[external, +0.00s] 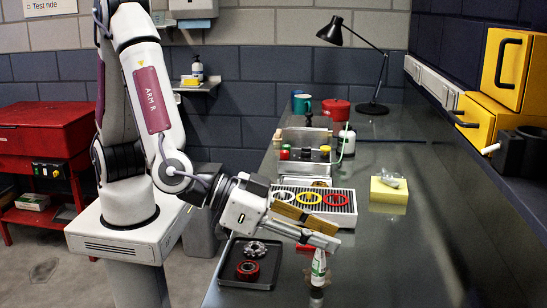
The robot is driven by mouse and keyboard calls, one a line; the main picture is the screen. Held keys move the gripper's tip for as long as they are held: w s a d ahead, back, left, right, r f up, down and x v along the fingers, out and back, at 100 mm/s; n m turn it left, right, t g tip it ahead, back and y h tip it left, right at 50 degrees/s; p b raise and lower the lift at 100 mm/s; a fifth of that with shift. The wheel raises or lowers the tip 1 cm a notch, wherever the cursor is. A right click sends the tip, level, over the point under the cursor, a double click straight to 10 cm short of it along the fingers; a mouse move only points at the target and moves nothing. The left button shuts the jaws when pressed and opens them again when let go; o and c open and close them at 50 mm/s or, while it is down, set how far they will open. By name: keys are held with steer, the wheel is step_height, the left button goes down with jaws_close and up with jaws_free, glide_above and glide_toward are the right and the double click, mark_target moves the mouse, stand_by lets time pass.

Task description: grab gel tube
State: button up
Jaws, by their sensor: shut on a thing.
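The gel tube (319,266) is white with a green band and stands about upright over the near part of the bench. My gripper (320,246) reaches in from the left and is shut on the tube's upper part. The fingers cover the top of the tube. I cannot tell whether its lower end touches the bench top or hangs just above it.
A dark tray (249,279) with round metal and red parts lies left of the tube. A ribbed tray with coloured rings (345,220) sits behind my gripper. A yellow block (389,194) stands further back right. The bench (440,255) right of the tube is clear.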

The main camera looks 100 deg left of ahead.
steer(key=shift+r, duration=4.25)
steer(key=shift+a, duration=0.1)
